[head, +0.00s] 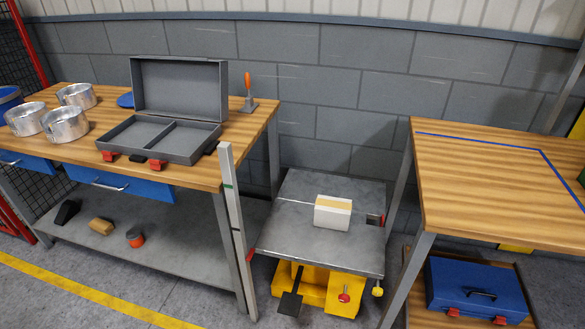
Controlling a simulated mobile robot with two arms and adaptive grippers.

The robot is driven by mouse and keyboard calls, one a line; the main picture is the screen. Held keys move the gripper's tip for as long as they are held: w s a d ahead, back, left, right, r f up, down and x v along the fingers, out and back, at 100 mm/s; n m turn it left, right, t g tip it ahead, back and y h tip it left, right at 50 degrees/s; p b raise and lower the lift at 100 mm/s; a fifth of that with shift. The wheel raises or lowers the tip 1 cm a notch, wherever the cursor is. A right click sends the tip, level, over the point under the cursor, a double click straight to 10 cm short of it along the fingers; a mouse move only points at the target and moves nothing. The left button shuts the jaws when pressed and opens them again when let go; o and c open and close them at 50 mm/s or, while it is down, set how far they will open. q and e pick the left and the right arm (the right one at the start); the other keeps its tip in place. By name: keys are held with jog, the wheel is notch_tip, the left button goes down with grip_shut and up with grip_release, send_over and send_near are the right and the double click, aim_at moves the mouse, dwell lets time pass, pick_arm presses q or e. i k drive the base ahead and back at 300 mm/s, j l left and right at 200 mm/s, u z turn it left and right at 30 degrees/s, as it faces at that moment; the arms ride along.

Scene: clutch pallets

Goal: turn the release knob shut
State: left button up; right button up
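A lift table with a grey metal top (290,235) and a yellow base (313,290) stands between two wooden workbenches. A small red knob (343,297) sits low on the front of the base. A small yellow knob (377,291) is just to its right, below the table's edge. I cannot tell which of them is the release knob, or how far either is turned. A black foot pedal (290,304) sticks out at the base's front left. Neither of my grippers is in view.
A white box with a tan band (333,214) rests on the lift top. A grey upright post (238,225) stands at its left. The left bench (60,150) holds an open grey case (175,95) and metal cylinders. A blue toolbox (475,289) sits under the right bench (480,190).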

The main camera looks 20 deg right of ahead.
aim_at(345, 298)
jog(key=z, duration=1.05)
